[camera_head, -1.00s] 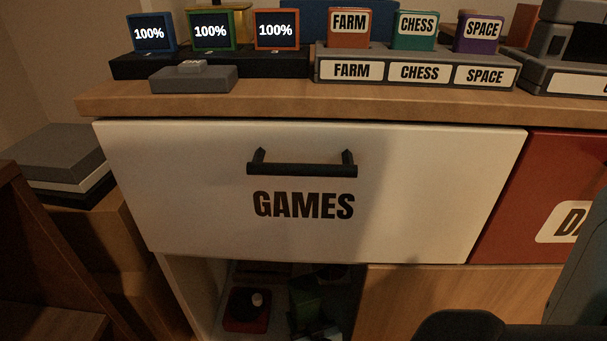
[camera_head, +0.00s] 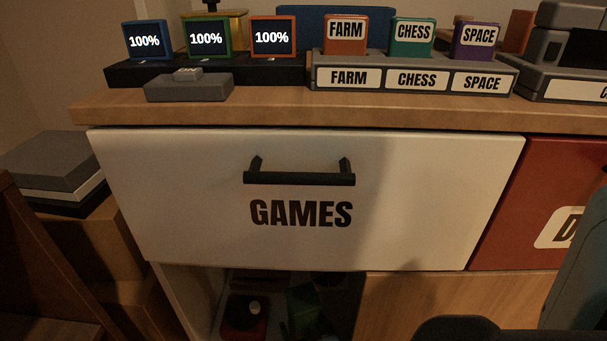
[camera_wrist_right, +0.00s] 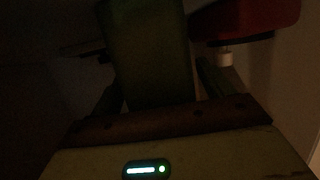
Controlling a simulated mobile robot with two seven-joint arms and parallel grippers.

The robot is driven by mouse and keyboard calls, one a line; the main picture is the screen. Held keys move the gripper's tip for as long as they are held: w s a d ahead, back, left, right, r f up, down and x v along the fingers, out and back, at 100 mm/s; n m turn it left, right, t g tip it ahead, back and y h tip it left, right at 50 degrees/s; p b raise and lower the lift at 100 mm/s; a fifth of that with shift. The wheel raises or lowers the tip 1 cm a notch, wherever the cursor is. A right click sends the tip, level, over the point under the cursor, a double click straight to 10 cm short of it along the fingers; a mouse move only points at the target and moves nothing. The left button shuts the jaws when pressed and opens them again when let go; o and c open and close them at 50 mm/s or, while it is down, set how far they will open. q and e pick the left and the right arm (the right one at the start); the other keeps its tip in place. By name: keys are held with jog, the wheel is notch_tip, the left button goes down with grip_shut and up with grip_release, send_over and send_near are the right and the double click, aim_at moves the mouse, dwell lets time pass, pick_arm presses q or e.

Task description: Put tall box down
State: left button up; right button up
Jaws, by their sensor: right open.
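A tall dark green box (camera_wrist_right: 147,50) stands out in the right wrist view, between the fingers of my right gripper (camera_wrist_right: 165,88). The fingers are open, with a finger on each side of the box; the view is too dark to tell whether either touches it. In the head view a dark green shape (camera_head: 305,318) shows dimly in the open compartment below the GAMES drawer; I cannot tell if it is the same box. My right gripper is hidden in the head view. My left gripper is in neither view.
A red object with a pale knob (camera_head: 245,314) sits in the compartment; a red object also shows in the right wrist view (camera_wrist_right: 250,15). The white GAMES drawer (camera_head: 200,200) above is shut. A wooden panel (camera_head: 420,300) bounds the compartment's right side.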

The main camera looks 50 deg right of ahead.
jog(key=shift+r, duration=0.1)
jog(key=p+v, duration=0.3)
jog(key=v, duration=0.9)
jog(key=shift+s+r, duration=0.1)
jog(key=shift+s, duration=0.05)
